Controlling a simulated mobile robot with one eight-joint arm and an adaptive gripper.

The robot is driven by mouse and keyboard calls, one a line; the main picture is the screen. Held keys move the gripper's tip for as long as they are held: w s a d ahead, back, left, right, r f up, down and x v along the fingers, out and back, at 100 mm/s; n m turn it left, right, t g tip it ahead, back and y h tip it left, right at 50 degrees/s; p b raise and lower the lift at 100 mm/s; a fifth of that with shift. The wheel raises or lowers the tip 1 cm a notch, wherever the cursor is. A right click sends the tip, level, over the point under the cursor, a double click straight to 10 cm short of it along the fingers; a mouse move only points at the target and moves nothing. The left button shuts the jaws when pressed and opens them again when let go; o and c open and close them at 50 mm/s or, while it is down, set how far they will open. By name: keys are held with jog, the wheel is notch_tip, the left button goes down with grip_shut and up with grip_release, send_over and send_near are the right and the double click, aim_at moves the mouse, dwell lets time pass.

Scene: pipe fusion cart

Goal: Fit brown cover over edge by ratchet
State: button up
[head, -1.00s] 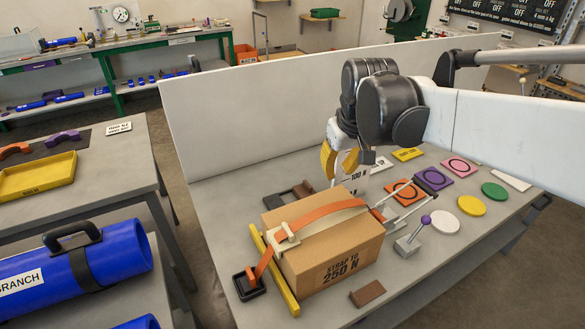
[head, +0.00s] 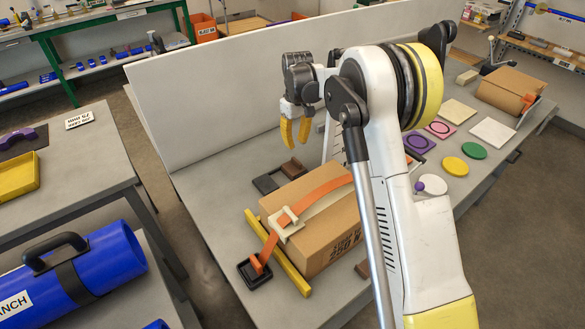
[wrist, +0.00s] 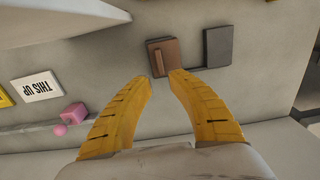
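A brown cover (head: 293,168) sits at the dark tray (head: 266,183) behind the cardboard box (head: 330,242). In the wrist view the brown cover (wrist: 163,57) lies just beyond my fingertips, with a dark pad (wrist: 217,47) beside it. An orange strap (head: 318,194) crosses the box, with a cream corner piece (head: 287,226) on its left edge. The ratchet, on the box's right side earlier, is hidden behind my arm. My gripper (head: 295,132) is open and empty above the back of the table; it also shows in the wrist view (wrist: 165,82). Another brown piece (head: 361,268) lies by the box's front, partly hidden.
A white partition (head: 215,105) stands along the table's back. A yellow bar (head: 277,253) and black tray (head: 254,272) lie left of the box. Coloured discs and cards, including a green disc (head: 474,151), lie to the right. A pink block (wrist: 74,112) shows in the wrist view.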

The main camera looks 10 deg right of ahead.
aim_at(297, 161)
notch_tip(297, 161, down, 3)
jog(key=shift+f+b, duration=0.1)
jog(key=shift+b, duration=0.25)
jog(key=f, duration=0.1)
jog(key=f+b, duration=0.1)
jog(key=f, duration=0.1)
jog(key=f+b, duration=0.1)
jog(key=f, duration=0.1)
jog(key=shift+s+f, duration=0.25)
jog(key=shift+s, duration=0.1)
jog(key=shift+r, duration=0.1)
grip_shut()
